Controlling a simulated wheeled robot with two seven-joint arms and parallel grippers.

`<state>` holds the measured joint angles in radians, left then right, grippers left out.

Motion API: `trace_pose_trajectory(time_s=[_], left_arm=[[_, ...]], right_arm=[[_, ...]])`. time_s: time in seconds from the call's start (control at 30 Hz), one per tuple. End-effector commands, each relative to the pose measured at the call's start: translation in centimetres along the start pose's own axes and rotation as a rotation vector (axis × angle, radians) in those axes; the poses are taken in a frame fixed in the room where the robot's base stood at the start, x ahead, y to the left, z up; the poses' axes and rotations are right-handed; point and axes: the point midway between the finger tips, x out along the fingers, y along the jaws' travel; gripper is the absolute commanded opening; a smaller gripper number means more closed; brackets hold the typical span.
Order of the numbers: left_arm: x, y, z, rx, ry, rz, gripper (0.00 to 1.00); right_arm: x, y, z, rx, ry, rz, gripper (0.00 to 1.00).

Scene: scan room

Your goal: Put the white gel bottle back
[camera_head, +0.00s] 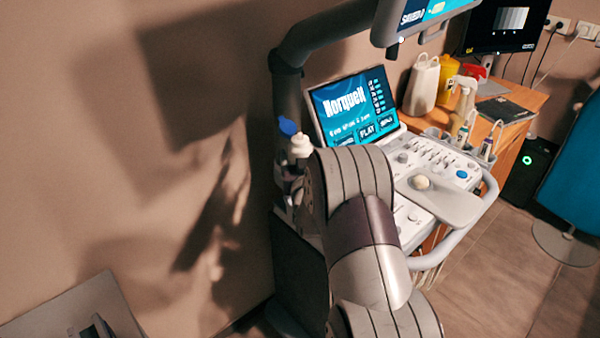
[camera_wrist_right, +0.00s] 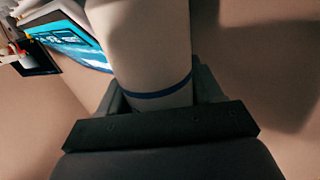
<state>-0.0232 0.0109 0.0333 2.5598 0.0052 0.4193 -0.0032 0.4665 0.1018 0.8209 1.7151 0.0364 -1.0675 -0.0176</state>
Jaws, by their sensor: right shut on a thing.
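The white gel bottle (camera_wrist_right: 145,50) fills the middle of the right wrist view, with a thin blue band round it. My right gripper (camera_wrist_right: 158,108) is shut on it, with grey fingers on both sides. In the head view my right arm rises from the bottom and hides most of that gripper and the bottle. A white pump top (camera_head: 300,146) and a blue cap (camera_head: 288,126) show just left of the arm's wrist, beside the ultrasound machine (camera_head: 440,165); I cannot tell which belongs to the held bottle. My left gripper is not in view.
The machine's lit screen (camera_head: 355,105) stands behind my arm, under a monitor arm (camera_head: 310,40). Several bottles stand in holders at the console's right edge, including a beige one (camera_head: 462,115). A wooden counter (camera_head: 515,135) holds a white container (camera_head: 422,84) and a yellow one (camera_head: 447,78).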

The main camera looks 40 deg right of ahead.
Motion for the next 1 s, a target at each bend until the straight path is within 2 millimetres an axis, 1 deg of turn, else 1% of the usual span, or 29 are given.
trace_pose_trajectory(time_s=[0.17, 0.23, 0.43, 0.87, 0.97, 1.0], left_arm=[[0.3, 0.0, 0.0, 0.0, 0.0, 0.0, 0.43], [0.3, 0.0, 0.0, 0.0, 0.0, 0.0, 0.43], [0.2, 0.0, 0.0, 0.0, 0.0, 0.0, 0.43], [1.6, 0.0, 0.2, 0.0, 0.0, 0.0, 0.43], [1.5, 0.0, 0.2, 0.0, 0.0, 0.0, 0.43], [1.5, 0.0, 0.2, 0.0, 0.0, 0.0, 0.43]], right_arm=[[0.0, 0.0, 3.0, 0.0, -0.004, 0.0, 0.54], [0.0, 0.0, 3.8, 0.0, -0.001, 0.0, 0.54], [0.0, 0.0, 3.8, 0.0, 0.002, 0.0, 0.54], [0.0, 0.0, 5.1, 0.0, 0.001, 0.0, 0.54], [0.0, 0.0, 4.9, 0.0, 0.002, 0.0, 0.54], [0.0, 0.0, 5.0, 0.0, -0.001, 0.0, 0.78]])
